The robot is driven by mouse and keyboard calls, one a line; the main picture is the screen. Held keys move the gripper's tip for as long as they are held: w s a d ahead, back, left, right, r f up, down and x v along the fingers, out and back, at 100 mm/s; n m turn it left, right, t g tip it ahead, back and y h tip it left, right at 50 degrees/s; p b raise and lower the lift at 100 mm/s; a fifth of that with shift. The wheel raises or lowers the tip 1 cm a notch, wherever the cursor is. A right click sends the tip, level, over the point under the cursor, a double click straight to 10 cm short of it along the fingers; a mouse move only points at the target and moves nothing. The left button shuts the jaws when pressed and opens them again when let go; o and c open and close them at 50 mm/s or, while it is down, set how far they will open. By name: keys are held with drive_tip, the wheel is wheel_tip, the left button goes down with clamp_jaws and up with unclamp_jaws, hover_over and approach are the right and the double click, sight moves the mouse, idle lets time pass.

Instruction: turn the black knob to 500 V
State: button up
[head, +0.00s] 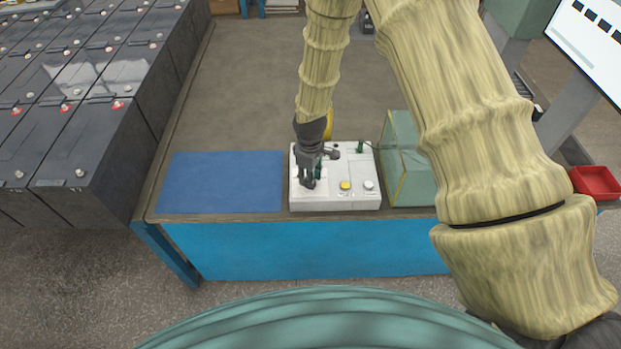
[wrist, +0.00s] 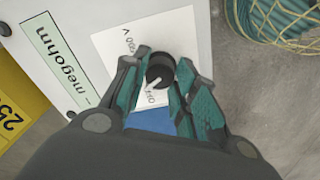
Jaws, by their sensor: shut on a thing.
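The black knob (wrist: 160,68) sits on a white printed label of the tester, between my two fingers. A short pale pointer mark shows on its lower edge, and it appears to face the OFF print; a "000 V" print lies up-left, partly hidden. The 500 V mark cannot be made out. My gripper (wrist: 161,74) is shut on the knob, with teal fingertips on both sides. In the head view, the white tester box (head: 328,198) lies at the bench's front edge, with my gripper (head: 309,181) pointing down at its left part and hiding the knob.
A blue mat (head: 221,182) lies left of the tester. A green box (head: 405,171) stands close on its right. Yellow (head: 345,186) and white (head: 369,186) buttons are near the tester's front. Batteries (head: 85,152) stand left of the bench; a red bin (head: 595,182) is far right.

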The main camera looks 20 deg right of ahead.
drive_tip(key=m+b, duration=0.1)
drive_tip(key=m, duration=0.2)
drive_tip(key=shift+m, duration=0.4)
drive_tip(key=m+b, duration=0.1)
drive_tip(key=m, duration=0.3)
drive_tip(key=shift+m, duration=0.3)
drive_tip(key=m, duration=0.8)
drive_tip(key=shift+c, duration=0.2)
drive_tip(key=shift+o, duration=0.2)
drive_tip(key=shift+m, duration=0.4)
drive_tip(key=shift+c, duration=0.2)
drive_tip(key=o, duration=1.1)
drive_tip(key=shift+c, duration=0.2)
drive_tip(key=shift+r, duration=0.1)
